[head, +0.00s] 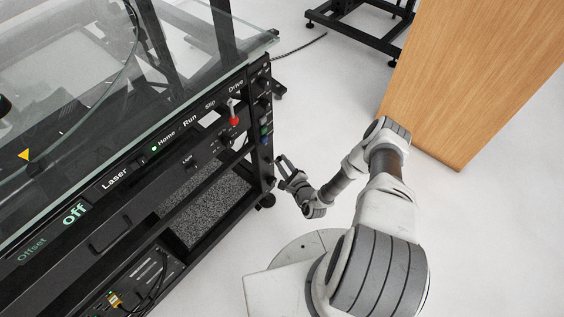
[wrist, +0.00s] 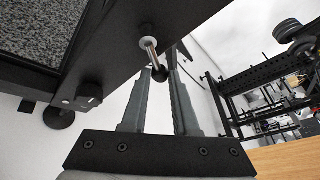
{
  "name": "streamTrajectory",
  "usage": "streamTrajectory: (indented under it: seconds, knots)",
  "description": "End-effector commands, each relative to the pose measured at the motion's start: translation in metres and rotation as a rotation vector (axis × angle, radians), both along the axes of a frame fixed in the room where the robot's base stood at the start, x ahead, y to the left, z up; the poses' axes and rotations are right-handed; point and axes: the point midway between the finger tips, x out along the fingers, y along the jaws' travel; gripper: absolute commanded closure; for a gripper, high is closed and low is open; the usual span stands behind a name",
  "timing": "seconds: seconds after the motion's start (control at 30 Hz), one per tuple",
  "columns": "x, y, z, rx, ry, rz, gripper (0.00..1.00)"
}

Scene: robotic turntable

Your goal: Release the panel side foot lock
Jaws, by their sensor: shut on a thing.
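The foot lock in the wrist view is a short metal lever (wrist: 152,52) with a pale collar at its root and a dark ball end. It sticks out from the black side plate (wrist: 125,42) of the panel frame. My gripper (wrist: 163,68) is shut on the ball end, with one grey finger on each side of it. In the head view my gripper (head: 281,163) is low beside the right end of the black panel (head: 185,140). The lever cannot be made out in that view.
A round black foot (wrist: 58,118) and a small black block (wrist: 88,95) are near the plate's lower edge. A glass top (head: 90,75) covers the turntable. A wooden surface (head: 470,70) stands at the right. White floor lies between it and the panel.

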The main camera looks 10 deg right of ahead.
Motion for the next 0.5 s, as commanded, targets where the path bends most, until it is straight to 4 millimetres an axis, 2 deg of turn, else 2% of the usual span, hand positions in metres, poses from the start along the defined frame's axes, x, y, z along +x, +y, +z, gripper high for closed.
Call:
streamTrajectory:
  seconds: [0.5]
  knots:
    - [0.0022,-0.0024,0.0064,-0.140,-0.104,0.000,1.00]
